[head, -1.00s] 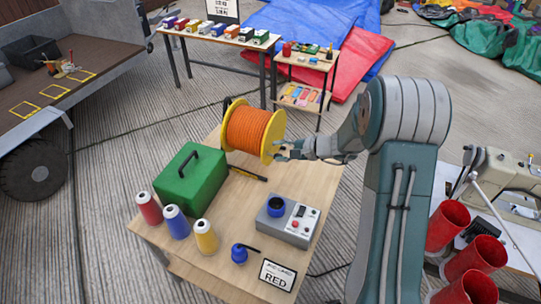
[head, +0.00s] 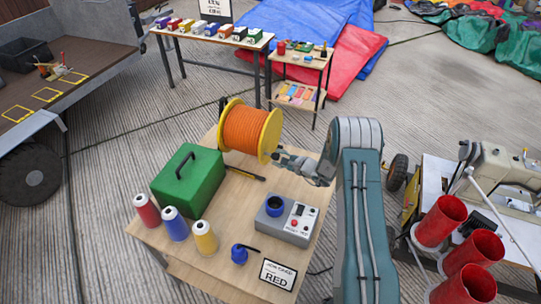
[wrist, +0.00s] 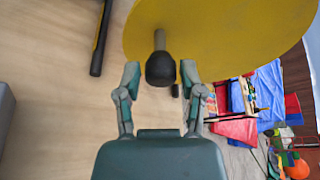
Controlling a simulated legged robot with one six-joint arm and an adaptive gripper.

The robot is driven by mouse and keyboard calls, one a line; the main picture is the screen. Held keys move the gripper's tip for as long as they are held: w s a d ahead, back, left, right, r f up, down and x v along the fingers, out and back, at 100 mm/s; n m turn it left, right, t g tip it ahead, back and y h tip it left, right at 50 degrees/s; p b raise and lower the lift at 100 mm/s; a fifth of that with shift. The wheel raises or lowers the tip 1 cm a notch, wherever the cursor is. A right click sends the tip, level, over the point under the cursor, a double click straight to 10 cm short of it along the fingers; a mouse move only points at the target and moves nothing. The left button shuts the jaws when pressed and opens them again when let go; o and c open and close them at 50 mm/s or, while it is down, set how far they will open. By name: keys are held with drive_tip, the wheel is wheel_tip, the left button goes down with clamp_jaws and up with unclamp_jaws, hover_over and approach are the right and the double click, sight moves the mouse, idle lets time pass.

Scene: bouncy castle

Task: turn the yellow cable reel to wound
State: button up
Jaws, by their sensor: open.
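The yellow cable reel (head: 270,136) stands at the far end of the wooden table, with orange cable (head: 243,128) wound around its drum. In the wrist view the reel's yellow flange (wrist: 215,30) fills the top, and a crank handle with a black knob (wrist: 160,69) sticks out from it. My gripper (wrist: 160,78) is open, with one finger on each side of the black knob. Whether the fingers touch the knob I cannot tell. In the head view my gripper (head: 283,156) is at the right side of the reel, and its fingertips are small and partly hidden.
On the same table (head: 222,255) are a green toolbox (head: 188,180), thread cones (head: 175,224), a grey control box (head: 287,221), a blue round tool (head: 240,254) and a RED sign (head: 278,274). A sewing machine (head: 500,190) and red cups (head: 440,221) stand at right.

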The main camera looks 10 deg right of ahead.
drive_tip(key=x, duration=0.4)
drive_tip(key=shift+w+a, duration=0.1)
clamp_jaws()
drive_tip(key=shift+r, duration=0.1)
